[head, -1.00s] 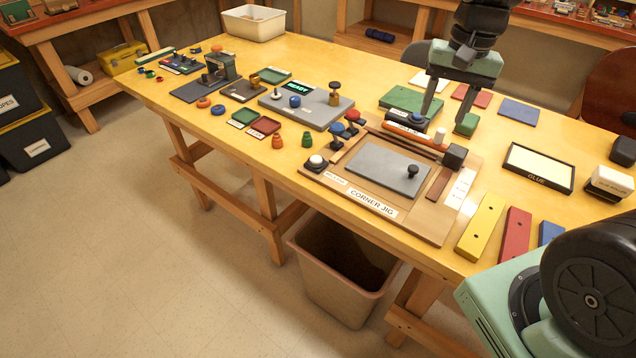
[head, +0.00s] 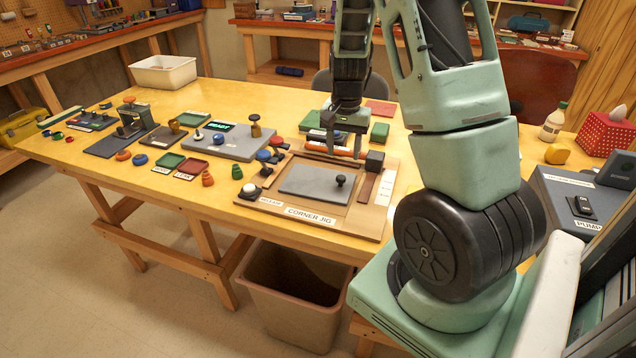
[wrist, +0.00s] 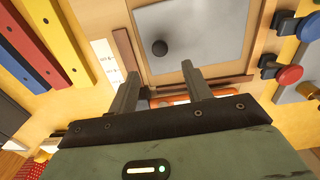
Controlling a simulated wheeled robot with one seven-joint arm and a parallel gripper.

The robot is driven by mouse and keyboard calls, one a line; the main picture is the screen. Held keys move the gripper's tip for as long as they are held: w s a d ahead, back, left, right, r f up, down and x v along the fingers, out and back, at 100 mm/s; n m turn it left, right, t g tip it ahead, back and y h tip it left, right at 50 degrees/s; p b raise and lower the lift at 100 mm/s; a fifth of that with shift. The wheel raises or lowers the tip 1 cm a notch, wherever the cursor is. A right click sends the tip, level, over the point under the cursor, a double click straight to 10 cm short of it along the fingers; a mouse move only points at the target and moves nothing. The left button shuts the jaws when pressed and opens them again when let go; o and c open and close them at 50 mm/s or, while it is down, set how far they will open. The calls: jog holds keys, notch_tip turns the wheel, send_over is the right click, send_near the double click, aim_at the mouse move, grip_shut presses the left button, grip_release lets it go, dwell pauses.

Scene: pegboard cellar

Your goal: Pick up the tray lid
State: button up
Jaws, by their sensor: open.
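The tray lid appears to be the flat grey plate (head: 305,186) with a black knob (head: 340,180), lying in the brown corner jig (head: 262,211). My gripper (head: 343,153) is open and empty at the jig's far side, beyond the plate. In the wrist view the plate (wrist: 205,32) fills the upper middle, with its knob (wrist: 159,47) standing clear. My two fingers (wrist: 160,72) are spread just short of the knob, with nothing between them. The height of the fingers above the jig is hard to tell.
Red and blue knobs (wrist: 289,75) stand beside the jig. A black block (head: 374,161) sits at its far right corner. An orange bar (wrist: 170,99) lies behind my fingers. Yellow, red and blue bars (wrist: 70,38) lie to the side. A bin (head: 290,295) stands below the table.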

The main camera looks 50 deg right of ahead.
aim_at(341, 177)
jog(key=shift+a+f+p, duration=0.15)
jog(key=shift+f+p, duration=0.1)
jog(key=shift+f, duration=1.7)
jog(key=shift+a+f+p, duration=0.1)
jog(key=shift+f+p, duration=0.15)
jog(key=shift+f, duration=1.65)
grip_shut()
